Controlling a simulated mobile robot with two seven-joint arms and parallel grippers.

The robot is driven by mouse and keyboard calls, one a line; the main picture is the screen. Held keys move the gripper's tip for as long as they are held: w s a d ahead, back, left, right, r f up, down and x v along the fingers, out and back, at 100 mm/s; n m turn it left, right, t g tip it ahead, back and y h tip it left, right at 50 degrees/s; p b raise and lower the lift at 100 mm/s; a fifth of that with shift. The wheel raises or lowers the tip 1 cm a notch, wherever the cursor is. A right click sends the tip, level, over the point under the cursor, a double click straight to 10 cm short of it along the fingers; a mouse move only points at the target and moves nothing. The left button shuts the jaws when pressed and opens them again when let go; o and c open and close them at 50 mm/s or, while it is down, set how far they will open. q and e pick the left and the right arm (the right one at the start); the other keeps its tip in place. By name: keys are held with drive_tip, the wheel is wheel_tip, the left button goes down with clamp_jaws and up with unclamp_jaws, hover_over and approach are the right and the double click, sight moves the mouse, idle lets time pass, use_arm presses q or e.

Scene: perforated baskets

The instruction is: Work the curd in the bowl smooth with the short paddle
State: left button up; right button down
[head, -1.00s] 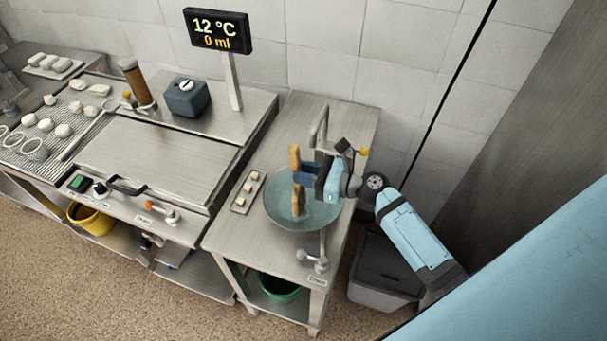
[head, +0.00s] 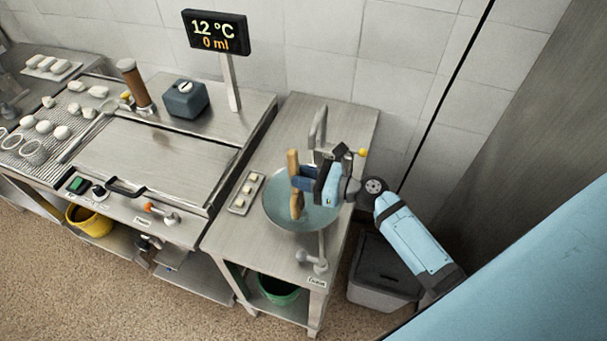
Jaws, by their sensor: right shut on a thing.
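The grey-blue bowl (head: 283,216) stands on the right-hand steel table below a tap. The short wooden paddle (head: 294,172) is upright over the bowl, its lower end inside it. My right gripper (head: 297,178) is shut on the paddle's handle, coming from the right. I cannot make out the curd in the bowl at this size. My left gripper is not in view.
A small tray with pale pieces (head: 246,193) lies left of the bowl. The tap (head: 319,130) stands behind it and a metal fitting (head: 312,261) in front. A black display (head: 216,32) reads 12 °C and 0 ml. A grey bin (head: 382,270) stands right of the table.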

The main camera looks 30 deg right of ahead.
wheel_tip(320, 180, up, 9)
idle(1.0)
idle(0.3)
drive_tip(key=f+b, duration=0.1)
drive_tip(key=f, duration=0.1)
drive_tip(key=f+b, duration=0.1)
drive_tip(key=f, duration=0.1)
drive_tip(key=f+b, duration=0.1)
drive_tip(key=f, duration=0.1)
drive_tip(key=shift+w+d+f+b, duration=0.15)
drive_tip(key=shift+w+b, duration=0.1)
drive_tip(key=shift+b, duration=0.15)
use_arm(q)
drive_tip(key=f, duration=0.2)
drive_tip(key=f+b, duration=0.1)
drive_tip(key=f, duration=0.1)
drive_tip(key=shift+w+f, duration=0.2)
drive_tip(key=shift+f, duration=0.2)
use_arm(e)
wheel_tip(320, 180, down, 2)
drive_tip(key=shift+w+d, duration=0.1)
